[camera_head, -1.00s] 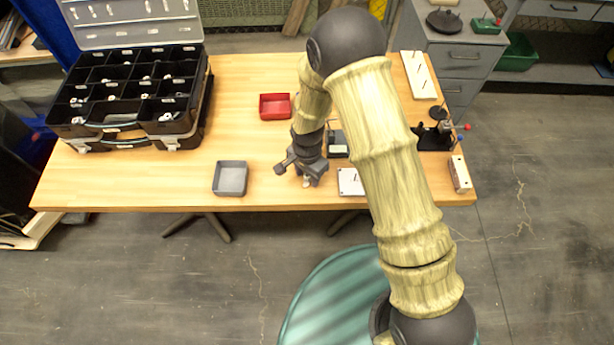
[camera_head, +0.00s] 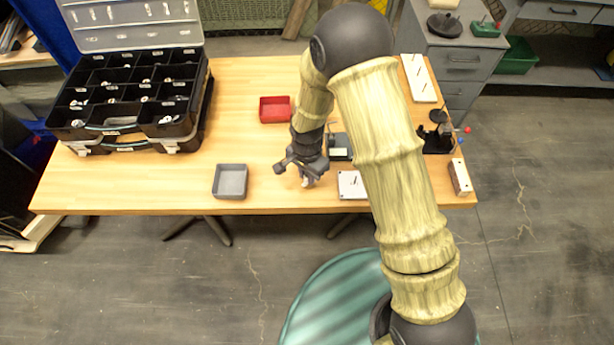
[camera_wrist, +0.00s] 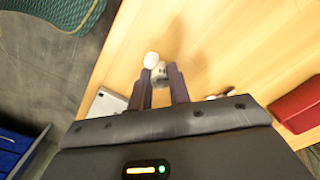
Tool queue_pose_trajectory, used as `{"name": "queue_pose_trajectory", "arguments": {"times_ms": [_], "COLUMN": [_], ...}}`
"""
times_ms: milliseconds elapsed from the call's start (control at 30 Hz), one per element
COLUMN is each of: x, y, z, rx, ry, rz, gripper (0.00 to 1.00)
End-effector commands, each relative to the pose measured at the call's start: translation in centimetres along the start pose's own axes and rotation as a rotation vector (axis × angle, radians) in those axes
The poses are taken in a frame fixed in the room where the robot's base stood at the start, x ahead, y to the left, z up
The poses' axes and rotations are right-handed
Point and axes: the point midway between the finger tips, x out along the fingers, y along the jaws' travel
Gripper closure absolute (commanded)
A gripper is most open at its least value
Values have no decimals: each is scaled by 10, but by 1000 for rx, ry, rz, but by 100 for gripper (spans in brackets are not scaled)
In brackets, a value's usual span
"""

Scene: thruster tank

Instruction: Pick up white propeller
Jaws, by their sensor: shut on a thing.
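My gripper (camera_head: 309,180) is over the front part of the wooden table, between the grey tray and the white square plate. In the wrist view its two dark fingers (camera_wrist: 161,88) are shut on a small white propeller (camera_wrist: 153,60). A white rounded part shows beyond the fingertips, with a greyer part between them. In the head view only a small pale bit of it shows below the fingers. The propeller appears just above the tabletop, but the exact gap is hard to tell.
A grey tray (camera_head: 230,165) stands left of my gripper, and a red tray (camera_head: 275,98) behind it. A white plate with a pin (camera_head: 351,193) lies to the right. A black compartment case (camera_head: 118,129) stands at the back left. The table (camera_head: 130,190) is clear between case and trays.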

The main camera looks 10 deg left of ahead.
Motion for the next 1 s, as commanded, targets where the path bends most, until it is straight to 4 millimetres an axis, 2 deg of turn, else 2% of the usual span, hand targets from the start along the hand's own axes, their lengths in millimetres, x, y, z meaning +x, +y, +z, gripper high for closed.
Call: {"name": "queue_pose_trajectory", "arguments": {"times_ms": [300, 433, 600, 1000], "x": [-58, -75, -82, -82], "y": [-1, -1, 0, 0], "z": [0, 0, 0, 0], "rx": [-1, -1, -1, -1], "ry": [2, 1, 0, 0], "rz": [-5, -4, -1, -1], "gripper": [100, 100, 100, 100]}}
